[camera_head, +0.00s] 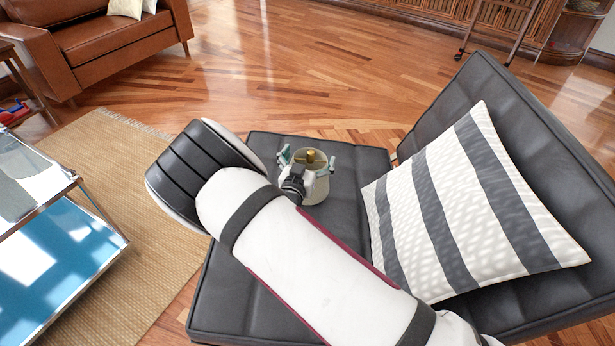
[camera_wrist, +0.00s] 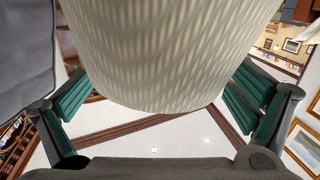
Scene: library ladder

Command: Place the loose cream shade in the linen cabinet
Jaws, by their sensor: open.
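The cream shade (camera_head: 322,190) stands on the black seat (camera_head: 345,150) of a padded chair. In the wrist view the shade (camera_wrist: 165,45) fills the upper middle, between the green finger pads. My gripper (camera_head: 307,160) is open around the shade, one finger on each side. In the wrist view my gripper (camera_wrist: 158,95) shows a gap beside each pad near the shade's end. I cannot make out which furniture is the linen cabinet.
A striped cushion (camera_head: 465,205) leans on the chair back, right of the shade. A glass-topped table (camera_head: 70,250) stands on a woven rug (camera_head: 130,165) at left. A brown sofa (camera_head: 105,45) is far left. Open wooden floor (camera_head: 290,60) lies behind the chair.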

